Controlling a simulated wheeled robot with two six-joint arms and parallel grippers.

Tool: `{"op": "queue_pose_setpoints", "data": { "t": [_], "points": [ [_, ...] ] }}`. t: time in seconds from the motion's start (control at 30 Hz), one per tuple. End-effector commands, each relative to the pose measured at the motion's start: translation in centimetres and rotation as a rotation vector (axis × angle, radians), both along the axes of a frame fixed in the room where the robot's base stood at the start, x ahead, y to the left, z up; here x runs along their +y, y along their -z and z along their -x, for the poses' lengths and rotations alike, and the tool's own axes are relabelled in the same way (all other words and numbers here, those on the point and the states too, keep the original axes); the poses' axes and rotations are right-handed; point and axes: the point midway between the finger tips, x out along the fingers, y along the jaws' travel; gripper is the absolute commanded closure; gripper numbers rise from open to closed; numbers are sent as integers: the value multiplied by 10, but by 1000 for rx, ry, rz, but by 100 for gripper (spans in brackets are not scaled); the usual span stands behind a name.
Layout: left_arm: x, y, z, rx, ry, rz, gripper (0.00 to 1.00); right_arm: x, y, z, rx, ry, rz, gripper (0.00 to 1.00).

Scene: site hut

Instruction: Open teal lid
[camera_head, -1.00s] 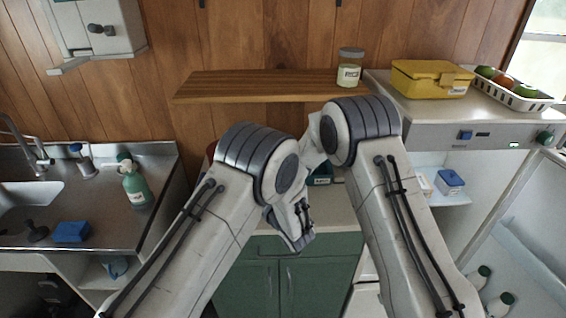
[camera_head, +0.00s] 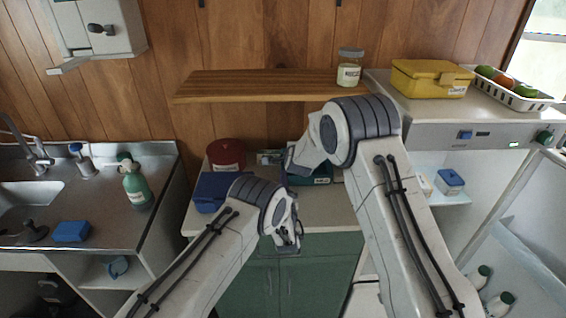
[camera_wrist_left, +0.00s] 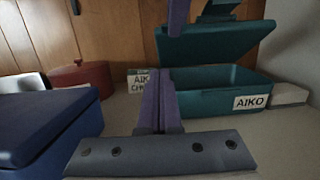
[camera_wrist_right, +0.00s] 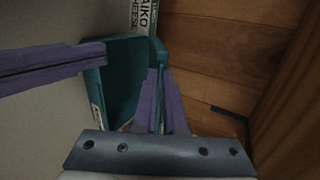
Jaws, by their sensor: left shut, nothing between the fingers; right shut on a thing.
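The teal box (camera_wrist_left: 208,98) with an AIKO label sits on the counter. Its teal lid (camera_wrist_left: 225,42) is raised and tilted, with a gap above the box. In the head view the box (camera_head: 322,181) is partly behind my right arm. My right gripper (camera_wrist_right: 160,72) is shut on the teal lid; a purple finger (camera_wrist_left: 177,16) shows beside the lid in the left wrist view. My left gripper (camera_wrist_left: 158,78) is shut and empty, in front of the box and to its left. In the head view the left gripper (camera_head: 297,240) hangs near the counter's front edge.
A blue box (camera_head: 208,190) and a red round pot (camera_head: 227,154) stand left of the teal box. A small AIKO carton (camera_wrist_left: 137,80) is behind. The wooden shelf (camera_head: 260,87) with a jar (camera_head: 350,68) overhangs the counter.

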Motion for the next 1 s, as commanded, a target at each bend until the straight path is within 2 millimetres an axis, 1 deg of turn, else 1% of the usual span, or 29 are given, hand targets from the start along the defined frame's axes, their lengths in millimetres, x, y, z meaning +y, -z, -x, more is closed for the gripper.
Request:
{"op": "queue_pose_setpoints", "data": {
  "t": [0.03,0.1,0.2,0.3,0.47,0.8,1.0],
  "points": [
    [1,-2,-11,-2,-3,2,100,0,-2,-1,-4,0,0,100],
    [0,-7,-22,-4,-1,2,100,0,-2,-1,-4,0,0,100],
    [0,-21,-29,-3,0,1,100,0,-2,-1,-4,0,0,100],
    [0,-29,-35,0,-1,1,100,0,-2,-1,-4,0,0,100],
    [0,-35,-40,1,0,0,100,0,-2,-1,-4,0,0,100],
    [0,-36,-41,0,0,0,100,0,-2,-1,-4,0,0,100],
    [0,-52,-50,-2,-1,2,100,0,-1,0,-1,-1,0,100]
  ]
}}
